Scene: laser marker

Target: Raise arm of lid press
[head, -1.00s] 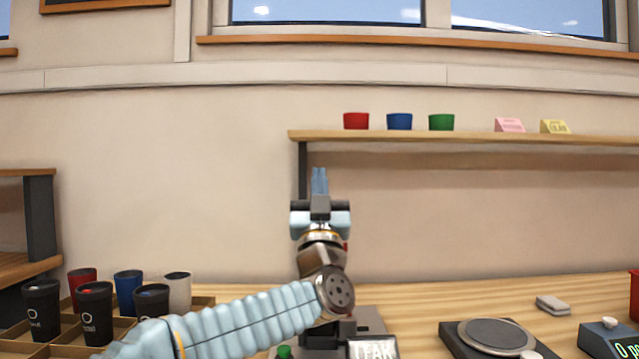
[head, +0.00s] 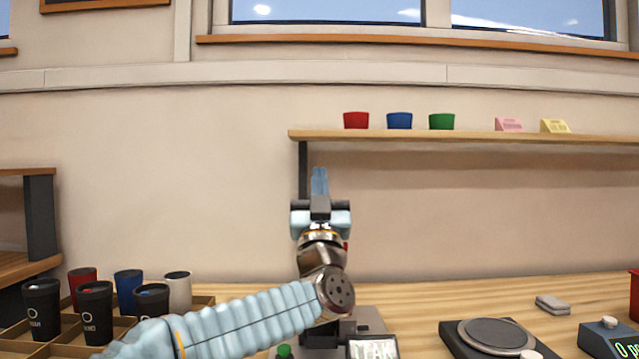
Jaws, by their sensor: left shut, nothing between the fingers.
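My left gripper (head: 320,182) points straight up in the middle of the head view, its fingers together with nothing between them. Its arm comes in from the lower left. A grey machine with a small label plate (head: 372,347) and a green button (head: 284,351) stands at the bottom centre, below and behind my wrist; it may be the lid press. Most of it is hidden by my arm or cut off by the frame's lower edge, and I cannot make out its arm. My right gripper is not in view.
A tray (head: 203,301) with several cups stands at the left. A dark round-plated device (head: 492,334) and a digital scale (head: 607,338) stand at the right, with a grey block (head: 552,305) behind them. A wall shelf (head: 470,136) carries cups and cards. The wooden counter (head: 430,294) is clear between.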

